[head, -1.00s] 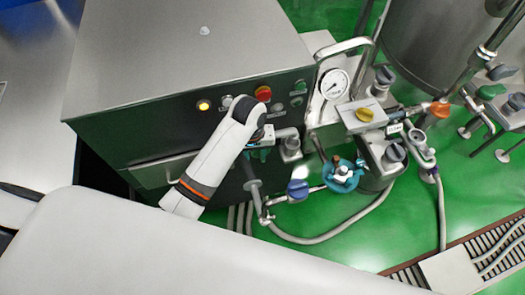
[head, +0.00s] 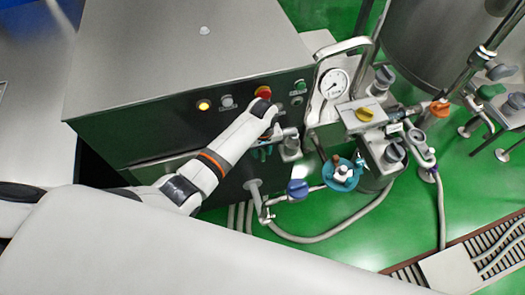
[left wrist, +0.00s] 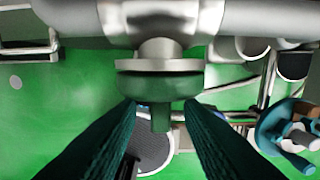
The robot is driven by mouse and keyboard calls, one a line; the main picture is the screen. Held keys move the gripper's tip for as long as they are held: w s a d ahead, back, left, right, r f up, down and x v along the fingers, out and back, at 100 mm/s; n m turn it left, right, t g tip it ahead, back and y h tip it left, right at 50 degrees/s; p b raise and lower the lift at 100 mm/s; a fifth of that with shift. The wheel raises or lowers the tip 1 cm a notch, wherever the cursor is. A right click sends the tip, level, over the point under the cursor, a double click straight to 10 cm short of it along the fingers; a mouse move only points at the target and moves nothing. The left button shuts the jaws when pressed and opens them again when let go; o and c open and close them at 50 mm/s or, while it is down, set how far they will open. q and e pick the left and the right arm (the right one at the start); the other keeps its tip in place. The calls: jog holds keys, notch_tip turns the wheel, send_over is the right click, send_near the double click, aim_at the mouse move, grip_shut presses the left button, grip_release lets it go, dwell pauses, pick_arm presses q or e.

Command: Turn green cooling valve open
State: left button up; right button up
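The green valve (left wrist: 158,85) shows in the left wrist view, with a round green body under a steel collar and a narrow green tab pointing down. It hangs from a horizontal steel pipe (left wrist: 250,18). My left gripper (left wrist: 160,112) is open, with one dark teal finger on each side of the tab and visible gaps between. In the head view, my left arm reaches across the cabinet front, and teal parts of the left gripper (head: 262,151) show just below its end. The green valve is hard to make out there. My right gripper is not in view.
A steel cabinet (head: 190,60) with a red button (head: 263,92) and lamps stands behind my arm. To the right are a gauge (head: 334,84), a teal round valve (head: 343,173), a blue knob (head: 298,188) and a hose. Open green floor (head: 440,210) lies farther right.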

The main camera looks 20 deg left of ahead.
pick_arm(q)
jog(key=shift+f, duration=0.6)
grip_shut()
